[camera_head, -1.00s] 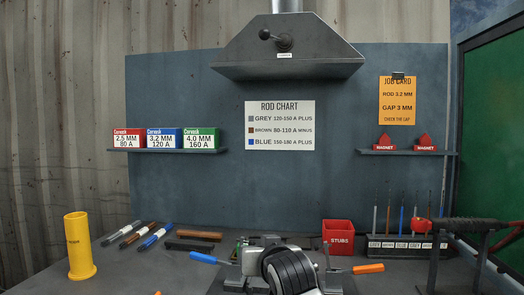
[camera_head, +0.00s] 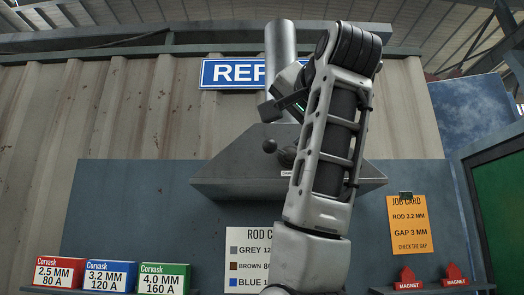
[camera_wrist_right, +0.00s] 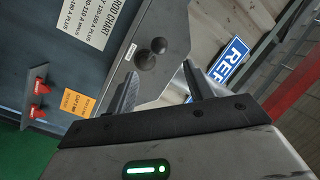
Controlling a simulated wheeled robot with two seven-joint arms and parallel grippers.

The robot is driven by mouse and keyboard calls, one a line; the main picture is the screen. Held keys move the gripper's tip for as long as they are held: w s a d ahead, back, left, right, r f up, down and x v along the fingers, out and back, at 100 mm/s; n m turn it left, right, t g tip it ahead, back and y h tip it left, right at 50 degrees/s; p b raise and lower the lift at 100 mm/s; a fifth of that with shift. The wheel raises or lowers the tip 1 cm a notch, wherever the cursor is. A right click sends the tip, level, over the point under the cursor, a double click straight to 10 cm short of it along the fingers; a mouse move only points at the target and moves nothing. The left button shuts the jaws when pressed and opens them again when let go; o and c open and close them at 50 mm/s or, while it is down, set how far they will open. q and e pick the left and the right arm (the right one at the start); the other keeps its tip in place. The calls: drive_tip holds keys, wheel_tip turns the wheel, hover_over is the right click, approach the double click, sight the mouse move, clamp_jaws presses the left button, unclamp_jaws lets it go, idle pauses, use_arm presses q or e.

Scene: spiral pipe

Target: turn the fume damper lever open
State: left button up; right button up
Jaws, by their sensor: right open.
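The fume damper lever shows in the head view as a dark ball knob (camera_head: 270,146) to the left of its round hub (camera_head: 286,156) on the grey hood (camera_head: 235,172). The hub is partly hidden behind my right arm. My right gripper (camera_head: 283,107) is above the knob, in front of the duct, seen from the side. In the right wrist view its two fingers (camera_wrist_right: 160,68) are spread wide with nothing held between them. The knob (camera_wrist_right: 159,45) and hub (camera_wrist_right: 145,60) appear beyond the fingertips, apart from them. My left gripper is in neither view.
A round duct (camera_head: 281,45) rises from the hood, beside a blue sign (camera_head: 232,73). A rod chart (camera_head: 248,262) hangs below the hood. Rod boxes (camera_head: 110,275) stand at lower left. A job card (camera_head: 409,224) and two magnets (camera_head: 454,275) are at right.

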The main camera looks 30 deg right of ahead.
sight(268, 149)
drive_tip(key=p+x, duration=0.5)
drive_tip(key=x, duration=0.9)
drive_tip(key=shift+w, duration=0.3)
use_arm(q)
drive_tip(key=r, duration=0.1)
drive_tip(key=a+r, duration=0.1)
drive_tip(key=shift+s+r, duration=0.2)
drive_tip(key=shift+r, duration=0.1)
use_arm(e)
clamp_jaws()
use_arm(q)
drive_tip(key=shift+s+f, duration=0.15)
use_arm(e)
drive_tip(key=shift+s+d, duration=0.1)
